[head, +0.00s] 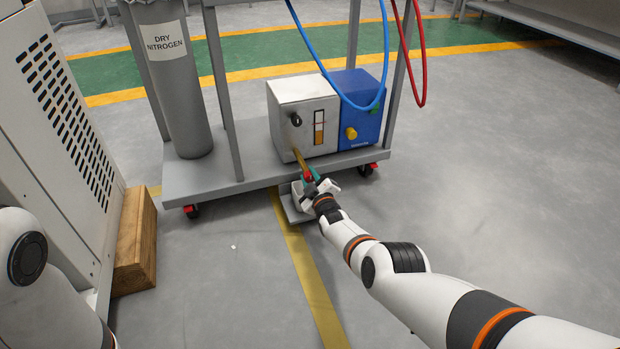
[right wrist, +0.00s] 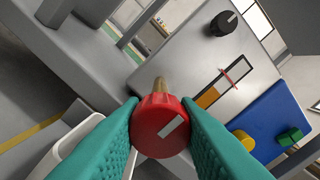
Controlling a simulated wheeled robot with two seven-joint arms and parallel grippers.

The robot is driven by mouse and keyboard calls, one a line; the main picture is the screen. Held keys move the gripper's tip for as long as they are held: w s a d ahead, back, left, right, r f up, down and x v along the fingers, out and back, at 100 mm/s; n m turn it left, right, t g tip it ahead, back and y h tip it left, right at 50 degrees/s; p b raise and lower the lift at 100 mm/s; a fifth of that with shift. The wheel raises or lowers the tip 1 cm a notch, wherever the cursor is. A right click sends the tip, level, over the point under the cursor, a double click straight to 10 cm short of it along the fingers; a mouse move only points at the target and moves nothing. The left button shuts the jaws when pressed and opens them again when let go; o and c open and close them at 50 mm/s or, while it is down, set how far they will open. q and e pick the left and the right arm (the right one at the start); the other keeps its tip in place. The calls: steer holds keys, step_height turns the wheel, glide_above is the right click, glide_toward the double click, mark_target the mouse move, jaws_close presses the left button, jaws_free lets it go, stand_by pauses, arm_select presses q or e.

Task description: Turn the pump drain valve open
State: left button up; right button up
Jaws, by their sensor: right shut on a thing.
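The pump is a light grey box (head: 303,112) on the lower shelf of a cart; its front face also shows in the right wrist view (right wrist: 196,62). A brass stem (head: 298,156) comes out low on its front and carries the red drain valve knob (right wrist: 160,126). The knob has a white bar mark, slanted in the right wrist view. My right gripper (head: 312,177) is shut on the red knob, with one teal finger on each side of it. The gripper partly hides the knob in the head view. My left gripper is not in view.
A blue box (head: 366,130) with a yellow knob stands right of the pump. A grey tray (head: 292,208) lies on the floor below the valve. A dry nitrogen cylinder (head: 172,95) stands on the cart's left. A wooden block (head: 136,240) and vented cabinet are at left.

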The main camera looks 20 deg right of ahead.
steer(key=n+b, duration=0.1)
steer(key=n, duration=0.2)
steer(key=shift+f, duration=0.1)
steer(key=n+b, duration=0.1)
steer(key=n, duration=0.1)
steer(key=shift+n, duration=0.3)
steer(key=n+b, duration=0.4)
steer(key=n, duration=0.2)
steer(key=n+b, duration=0.1)
steer(key=n, duration=0.2)
steer(key=shift+n, duration=1.6)
